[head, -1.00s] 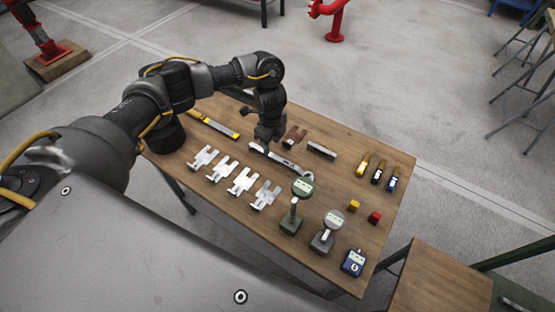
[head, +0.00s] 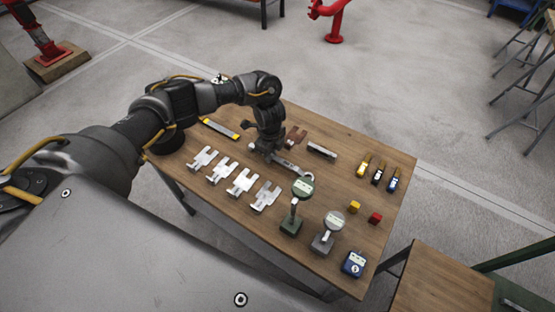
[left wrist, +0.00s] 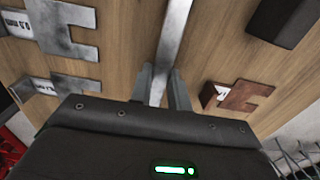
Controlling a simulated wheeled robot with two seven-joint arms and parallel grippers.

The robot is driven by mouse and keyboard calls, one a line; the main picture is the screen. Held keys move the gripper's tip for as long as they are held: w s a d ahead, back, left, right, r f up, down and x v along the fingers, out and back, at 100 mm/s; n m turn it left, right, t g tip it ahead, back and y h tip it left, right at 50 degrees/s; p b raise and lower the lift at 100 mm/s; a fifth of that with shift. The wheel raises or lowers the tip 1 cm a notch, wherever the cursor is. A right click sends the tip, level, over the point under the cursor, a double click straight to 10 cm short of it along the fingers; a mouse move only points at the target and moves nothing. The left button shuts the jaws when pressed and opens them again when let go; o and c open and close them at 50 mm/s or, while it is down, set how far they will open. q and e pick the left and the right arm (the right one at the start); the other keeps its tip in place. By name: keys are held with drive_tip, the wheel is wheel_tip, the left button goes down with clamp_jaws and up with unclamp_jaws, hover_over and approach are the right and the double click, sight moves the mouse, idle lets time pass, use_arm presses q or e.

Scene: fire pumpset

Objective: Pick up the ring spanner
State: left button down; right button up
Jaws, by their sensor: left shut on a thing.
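The ring spanner (head: 292,167) is a long grey metal bar lying near the middle of the wooden table, with one end towards the green-based gauge. My left gripper (head: 267,148) reaches down over its far-left part. In the left wrist view, the spanner (left wrist: 174,38) runs between the two fingers of my left gripper (left wrist: 160,86), which are shut on it. The fingers and gripper body hide part of the spanner. It appears to be at table height. My right gripper is not in view.
Several silver slotted plates (head: 242,181) lie left of the spanner. A brown plate (head: 297,136) and a dark bar (head: 321,151) lie behind it. A green-based gauge (head: 293,217) and a grey-based gauge (head: 327,233) stand in front.

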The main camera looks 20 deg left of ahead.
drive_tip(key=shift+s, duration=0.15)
use_arm(q)
drive_tip(key=shift+r, duration=0.1)
